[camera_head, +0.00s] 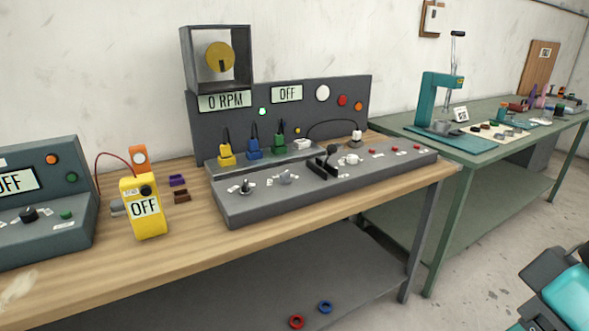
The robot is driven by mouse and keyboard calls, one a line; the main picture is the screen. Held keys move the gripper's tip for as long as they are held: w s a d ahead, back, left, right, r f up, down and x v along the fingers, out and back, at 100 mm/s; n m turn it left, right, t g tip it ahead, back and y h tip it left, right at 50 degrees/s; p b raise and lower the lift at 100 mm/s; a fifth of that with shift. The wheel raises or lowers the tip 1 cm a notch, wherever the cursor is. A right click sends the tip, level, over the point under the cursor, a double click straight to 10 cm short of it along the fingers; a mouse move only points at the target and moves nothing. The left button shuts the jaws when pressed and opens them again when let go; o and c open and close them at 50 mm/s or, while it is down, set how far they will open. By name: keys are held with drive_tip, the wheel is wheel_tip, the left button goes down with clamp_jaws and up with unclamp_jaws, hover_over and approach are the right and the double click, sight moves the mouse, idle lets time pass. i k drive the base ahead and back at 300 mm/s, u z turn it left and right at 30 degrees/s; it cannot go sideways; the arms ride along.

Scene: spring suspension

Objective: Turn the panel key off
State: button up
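The grey control panel (235,211) stands on the wooden bench, with a sloped console in front of an upright back board. On the console's left is a small dark switch with a metallic part (245,187), perhaps the key; it is too small to tell its position. A grey knob (286,178) is to its right, then a black lever (325,166). The back board's display (287,94) reads OFF and another display (225,100) reads 0 RPM. A teal and dark grey part of my arm shows at the lower right, well away from the panel. My gripper's fingers do not show.
A yellow handheld meter (147,208) reading OFF stands left of the console, beside a grey-green box (60,180). A green table (440,153) with a teal press adjoins at right. The floor in front is clear.

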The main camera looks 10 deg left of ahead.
sight(245, 190)
drive_tip(key=i, duration=0.8)
drive_tip(key=u, duration=0.85)
drive_tip(key=i, duration=0.55)
drive_tip(key=u, duration=0.55)
